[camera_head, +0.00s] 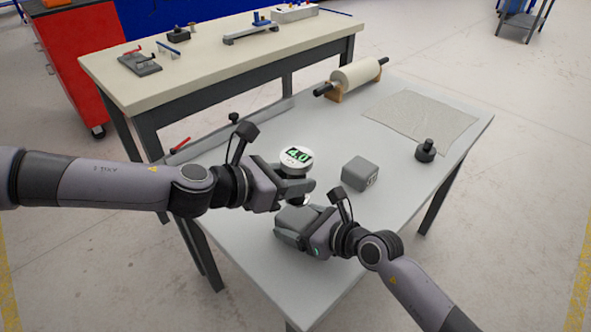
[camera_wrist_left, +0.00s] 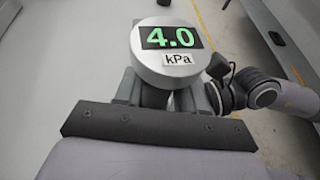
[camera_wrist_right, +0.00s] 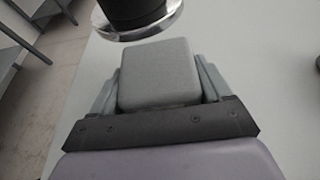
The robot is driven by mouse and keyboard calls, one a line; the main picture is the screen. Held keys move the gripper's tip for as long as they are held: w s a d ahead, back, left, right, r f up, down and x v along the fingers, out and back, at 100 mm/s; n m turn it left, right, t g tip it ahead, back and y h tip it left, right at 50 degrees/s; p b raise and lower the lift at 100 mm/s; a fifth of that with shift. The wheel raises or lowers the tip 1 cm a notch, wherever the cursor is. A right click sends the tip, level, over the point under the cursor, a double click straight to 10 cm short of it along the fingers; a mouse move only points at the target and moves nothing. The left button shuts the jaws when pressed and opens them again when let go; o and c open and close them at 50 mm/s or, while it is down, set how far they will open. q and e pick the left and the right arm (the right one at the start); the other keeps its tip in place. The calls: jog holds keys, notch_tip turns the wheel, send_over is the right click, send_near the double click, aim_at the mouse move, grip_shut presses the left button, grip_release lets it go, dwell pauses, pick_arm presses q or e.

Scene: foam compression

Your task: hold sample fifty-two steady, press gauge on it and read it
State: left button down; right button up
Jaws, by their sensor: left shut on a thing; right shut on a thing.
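The gauge (camera_head: 296,159) is a round white-cased dial with a green display; in the left wrist view (camera_wrist_left: 172,48) it reads 4.0 kPa. My left gripper (camera_head: 293,186) is shut on the gauge below its dial. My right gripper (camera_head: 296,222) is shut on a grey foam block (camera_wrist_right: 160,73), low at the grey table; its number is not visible. The gauge's round foot (camera_wrist_right: 140,22) is over the block's far side in the right wrist view; I cannot tell whether they touch. Another grey block (camera_head: 358,172) stands to the right, its label too small to read.
A black knobbed weight (camera_head: 426,151) stands at the right of the grey table (camera_head: 400,205). A flat sheet (camera_head: 420,112) and a roll on a stand (camera_head: 355,76) lie at the back. A beige bench (camera_head: 215,62) with tools stands behind. The table's front right is clear.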

aim_at(294, 200)
pick_arm(q)
jog(key=shift+f, duration=2.05)
jog(key=shift+f, duration=0.65)
jog(key=shift+r, duration=0.1)
jog(key=shift+r, duration=2.05)
pick_arm(e)
jog(key=o, duration=0.9)
jog(key=shift+o, duration=0.2)
